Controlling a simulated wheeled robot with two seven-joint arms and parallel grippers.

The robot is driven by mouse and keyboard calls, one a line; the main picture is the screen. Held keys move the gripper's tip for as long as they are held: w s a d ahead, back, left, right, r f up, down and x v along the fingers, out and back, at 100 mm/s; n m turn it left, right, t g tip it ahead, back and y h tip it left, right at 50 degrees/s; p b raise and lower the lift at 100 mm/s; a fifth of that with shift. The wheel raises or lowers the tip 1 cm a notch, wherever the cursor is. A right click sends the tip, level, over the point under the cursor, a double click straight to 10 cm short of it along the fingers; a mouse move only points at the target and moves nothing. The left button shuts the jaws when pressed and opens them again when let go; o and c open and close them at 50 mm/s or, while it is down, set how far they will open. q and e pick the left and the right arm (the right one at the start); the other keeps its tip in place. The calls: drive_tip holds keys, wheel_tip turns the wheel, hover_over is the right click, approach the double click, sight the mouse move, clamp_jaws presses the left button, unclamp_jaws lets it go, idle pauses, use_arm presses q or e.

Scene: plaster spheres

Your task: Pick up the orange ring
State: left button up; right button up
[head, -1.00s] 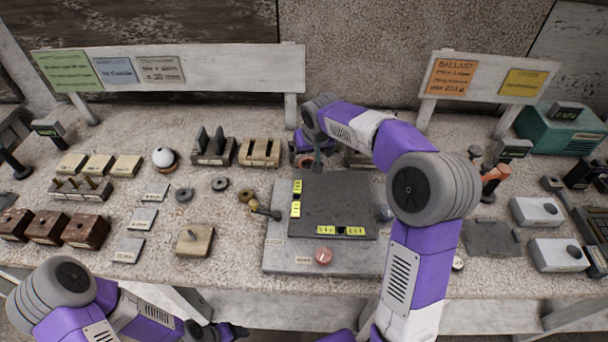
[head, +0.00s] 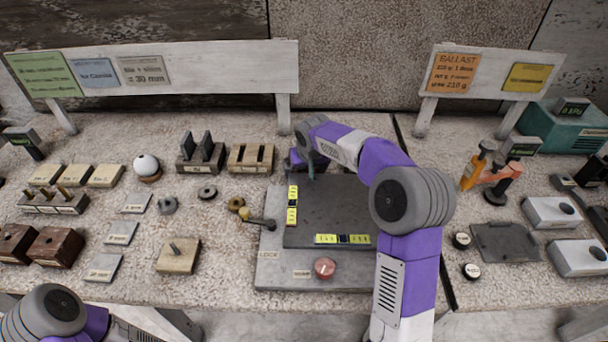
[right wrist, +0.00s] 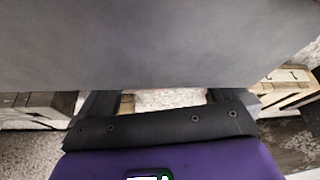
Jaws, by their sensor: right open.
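I see no clearly orange ring in the current views. A small brass-coloured ring (head: 236,204) lies flat left of the dark plate (head: 335,205), beside two grey rings (head: 207,193). My right gripper (head: 309,168) is at the far left edge of the dark plate, small and partly covered by its own arm. In the right wrist view its dark fingers (right wrist: 160,98) stand apart with nothing seen between them. A large smooth grey surface fills the upper part of that view. Only part of my left arm shows at bottom left; its gripper is out of frame.
Slotted wooden blocks (head: 250,158) stand behind the rings. An orange-handled tool (head: 476,166) stands at right. Bare bench lies around the rings.

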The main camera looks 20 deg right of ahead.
drive_tip(key=shift+f, duration=0.1)
drive_tip(key=shift+c, duration=0.3)
drive_tip(key=c, duration=1)
drive_tip(key=shift+c, duration=0.2)
